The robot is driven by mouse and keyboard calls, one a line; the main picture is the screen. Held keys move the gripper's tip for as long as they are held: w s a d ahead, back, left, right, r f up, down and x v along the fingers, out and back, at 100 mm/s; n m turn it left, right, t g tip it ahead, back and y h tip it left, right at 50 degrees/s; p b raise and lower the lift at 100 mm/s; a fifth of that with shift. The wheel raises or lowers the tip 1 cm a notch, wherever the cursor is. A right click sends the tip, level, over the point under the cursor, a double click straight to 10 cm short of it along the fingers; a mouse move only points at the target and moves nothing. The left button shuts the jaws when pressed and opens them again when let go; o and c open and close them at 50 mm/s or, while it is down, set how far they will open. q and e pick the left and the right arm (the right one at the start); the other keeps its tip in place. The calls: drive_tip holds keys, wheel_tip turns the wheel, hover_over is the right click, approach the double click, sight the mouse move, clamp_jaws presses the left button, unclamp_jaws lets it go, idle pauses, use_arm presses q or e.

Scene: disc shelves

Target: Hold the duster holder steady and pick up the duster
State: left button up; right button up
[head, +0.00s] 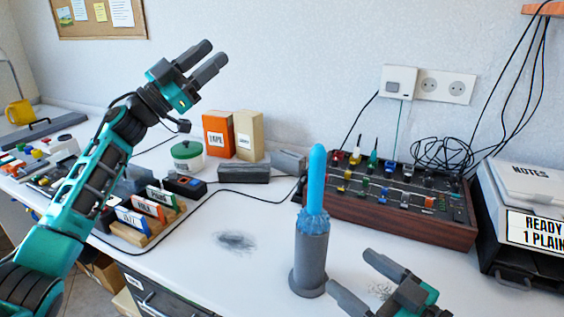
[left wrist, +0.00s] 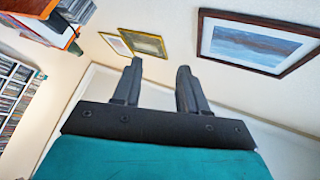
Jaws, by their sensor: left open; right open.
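A blue duster (head: 318,190) stands upright in a dark grey cylindrical duster holder (head: 309,262) on the white table, right of the middle in the head view. My left gripper (head: 212,57) is raised high at the left, open and empty, well away from the duster. In the left wrist view its two fingers (left wrist: 158,85) are apart with nothing between them. My right gripper (head: 352,275) is at the bottom of the head view, open, just right of the holder's base. I cannot tell whether it touches the holder.
Behind the duster stands a wooden-sided mixer panel (head: 390,220) with knobs and cables. A black box with a notes lid (head: 520,180) is at the right. An orange box (head: 218,135), a green-lidded jar (head: 187,157) and a disc rack (head: 145,225) stand left. Table (head: 250,275) left of the holder is mostly clear.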

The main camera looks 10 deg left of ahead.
sight(305, 235)
use_arm(q)
drive_tip(key=s+d+r+m+g+y, duration=0.1)
drive_tip(key=s+d+m+g, duration=0.35)
drive_tip(key=d+g, duration=0.35)
drive_tip(key=s+d+r+m+g+y, duration=0.1)
drive_tip(key=s+d+r+m+g, duration=0.1)
drive_tip(key=s+d+m+g, duration=0.4)
wheel_tip(305, 235, down, 17)
drive_tip(key=s+d+n+g+y, duration=0.1)
drive_tip(key=n+g+y, duration=0.2)
drive_tip(key=y, duration=0.7)
drive_tip(key=shift+s+d+f+n+g+y, duration=0.25)
drive_tip(key=shift+d+n+g+y, duration=0.1)
drive_tip(key=shift+n, duration=0.1)
use_arm(e)
drive_tip(key=x, duration=1.3)
drive_tip(key=shift+c, duration=0.2)
drive_tip(key=c, duration=1)
use_arm(q)
drive_tip(key=shift+o, duration=0.3)
use_arm(e)
drive_tip(key=shift+c, duration=0.2)
